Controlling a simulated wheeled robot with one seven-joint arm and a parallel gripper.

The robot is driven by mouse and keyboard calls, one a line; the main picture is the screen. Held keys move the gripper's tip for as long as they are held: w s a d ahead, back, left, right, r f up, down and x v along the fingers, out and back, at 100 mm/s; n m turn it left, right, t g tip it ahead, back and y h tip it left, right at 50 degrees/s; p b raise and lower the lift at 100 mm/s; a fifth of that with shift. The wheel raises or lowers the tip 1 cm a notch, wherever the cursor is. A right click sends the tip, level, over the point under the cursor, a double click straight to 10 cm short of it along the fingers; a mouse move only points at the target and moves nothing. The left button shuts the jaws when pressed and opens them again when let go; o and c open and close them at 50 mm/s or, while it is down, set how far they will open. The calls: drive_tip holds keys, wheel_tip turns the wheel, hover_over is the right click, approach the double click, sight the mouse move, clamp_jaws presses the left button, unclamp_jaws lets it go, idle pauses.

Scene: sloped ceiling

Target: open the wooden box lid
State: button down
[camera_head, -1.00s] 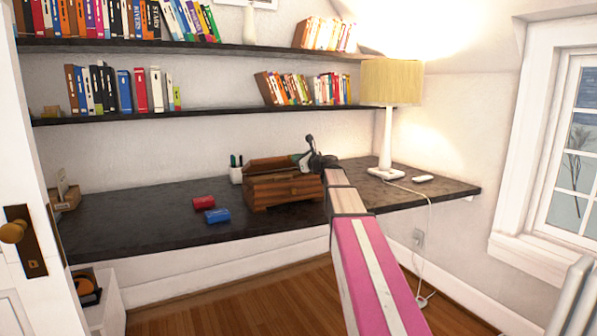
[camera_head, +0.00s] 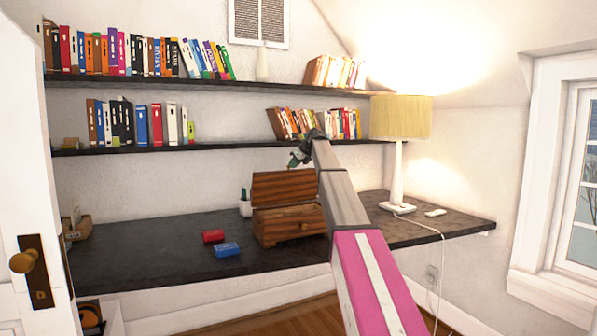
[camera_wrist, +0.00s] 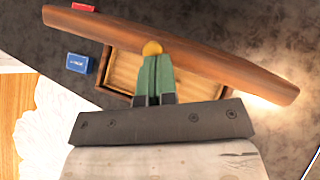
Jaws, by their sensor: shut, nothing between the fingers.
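The wooden box (camera_head: 290,227) stands on the dark desk, with a small knob on its front. Its lid (camera_head: 284,187) is raised and shows as a near-upright panel at the back of the box. In the wrist view the lid (camera_wrist: 215,65) is a long brown curved edge crossing the picture, and below it part of the box's empty-looking interior (camera_wrist: 124,72) shows. My gripper (camera_head: 293,161) is above the lid in the head view.
A red block (camera_head: 213,237) and a blue block (camera_head: 227,249) lie left of the box. A pen cup (camera_head: 245,209) stands behind its left side. A lamp (camera_head: 398,170) stands to the right. A book-laden shelf (camera_head: 200,146) runs above. The left desk is largely clear.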

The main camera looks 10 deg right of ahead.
drive_tip(key=w+a, duration=0.3)
drive_tip(key=w, duration=0.5)
drive_tip(key=shift+w+r, duration=0.25)
drive_tip(key=shift+w, duration=0.1)
drive_tip(key=shift+d+r, duration=0.1)
